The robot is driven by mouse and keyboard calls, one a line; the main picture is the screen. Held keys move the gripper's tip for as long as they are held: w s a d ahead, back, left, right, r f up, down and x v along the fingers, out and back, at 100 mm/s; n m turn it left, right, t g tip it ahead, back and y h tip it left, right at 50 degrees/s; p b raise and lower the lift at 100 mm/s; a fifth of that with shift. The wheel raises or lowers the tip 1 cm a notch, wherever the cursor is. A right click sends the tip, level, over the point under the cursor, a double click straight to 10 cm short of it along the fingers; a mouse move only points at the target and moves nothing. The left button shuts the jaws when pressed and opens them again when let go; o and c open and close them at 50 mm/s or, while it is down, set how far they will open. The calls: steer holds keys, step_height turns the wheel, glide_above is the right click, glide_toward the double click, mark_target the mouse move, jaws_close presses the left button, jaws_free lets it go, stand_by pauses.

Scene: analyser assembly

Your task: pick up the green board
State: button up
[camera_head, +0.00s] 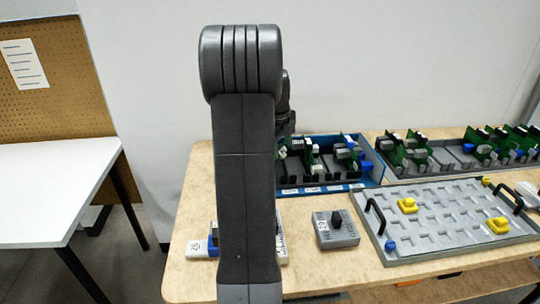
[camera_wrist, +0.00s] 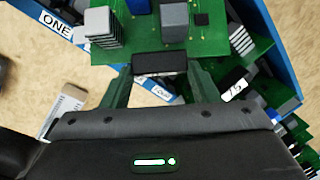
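A green board (camera_wrist: 110,54) fills the upper middle of the wrist view. It carries a white-grey finned block, a grey block and a blue part, with a black block (camera_wrist: 160,65) at its near edge. My gripper (camera_wrist: 160,70) has one finger at each end of this black block, with no clear gap, and looks shut on it. The board overlaps the blue tray's rim in that view; its height above the tray cannot be told. In the head view my arm hides the gripper and part of the blue tray (camera_head: 378,170), where several green boards stand upright.
A second rack of green boards (camera_head: 455,160) stands to the right. A grey slotted panel (camera_head: 440,240) with black handles and yellow parts lies in front of it. A small grey box (camera_head: 336,230) sits on the wooden table (camera_head: 195,190). A white table (camera_head: 50,190) is at left.

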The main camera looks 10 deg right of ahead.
steer(key=shift+r, duration=0.15)
steer(key=shift+c, duration=0.5)
step_height(320, 180, up, 10)
steer(key=p, duration=0.1)
step_height(320, 180, up, 4)
steer(key=p, duration=0.4)
stand_by(0.5)
